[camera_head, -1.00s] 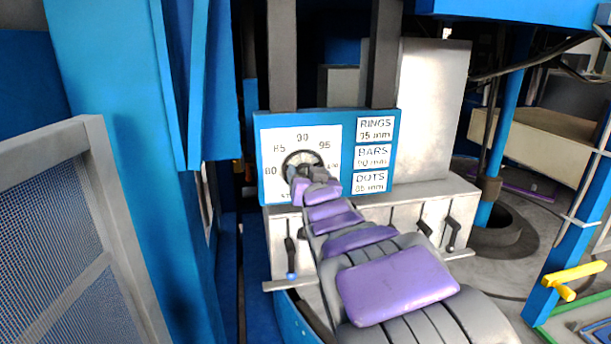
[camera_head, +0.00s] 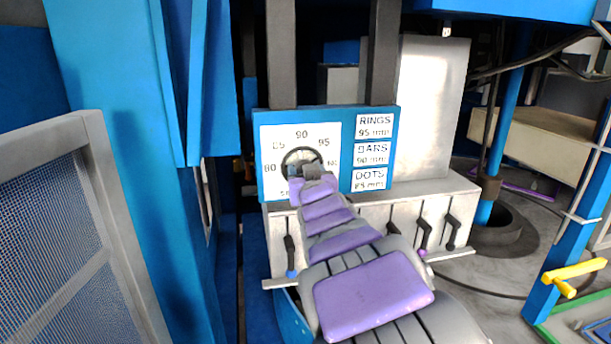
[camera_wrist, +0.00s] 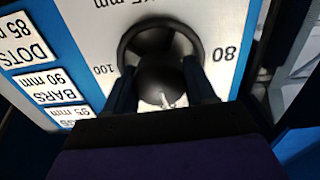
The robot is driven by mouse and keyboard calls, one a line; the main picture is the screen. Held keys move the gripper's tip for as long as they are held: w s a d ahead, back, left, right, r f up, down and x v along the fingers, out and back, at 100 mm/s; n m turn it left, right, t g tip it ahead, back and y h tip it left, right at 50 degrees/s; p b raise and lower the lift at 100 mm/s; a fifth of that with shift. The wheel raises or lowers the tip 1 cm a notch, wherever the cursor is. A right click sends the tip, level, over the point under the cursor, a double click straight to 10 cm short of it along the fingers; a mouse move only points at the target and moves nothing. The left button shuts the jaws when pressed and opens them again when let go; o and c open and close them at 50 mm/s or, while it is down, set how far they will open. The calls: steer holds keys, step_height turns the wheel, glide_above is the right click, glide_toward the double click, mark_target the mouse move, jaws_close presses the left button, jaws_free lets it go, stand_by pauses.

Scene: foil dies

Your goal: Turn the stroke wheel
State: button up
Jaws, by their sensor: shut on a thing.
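The stroke wheel (camera_head: 302,150) is a dark round handwheel on a white dial plate (camera_head: 333,134) marked 80 to 100. In the wrist view the wheel (camera_wrist: 122,48) shows upside down, with a dark round hub and the numbers 80 and 100 on either side. My gripper (camera_head: 308,170) is at the wheel's lower part, in front of the dial. In the wrist view its two fingers (camera_wrist: 160,88) are closed on the wheel, one on each side of the hub. A small pale mark shows below the hub. My arm hides the dial's lower part.
A sign (camera_head: 374,153) beside the dial reads RINGS 95 mm, BARS 90 mm, DOTS 85 mm. Several levers (camera_head: 452,235) hang on the grey front below. A mesh guard (camera_head: 75,230) and blue column (camera_head: 120,150) stand left. A yellow handle (camera_head: 572,275) is at right.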

steer(key=n+b, duration=0.1)
steer(key=n, duration=0.5)
steer(key=shift+a+n, duration=0.1)
steer(key=shift+n, duration=0.3)
stand_by(0.4)
steer(key=o, duration=1)
steer(key=shift+a, duration=0.2)
steer(key=shift+d, duration=0.1)
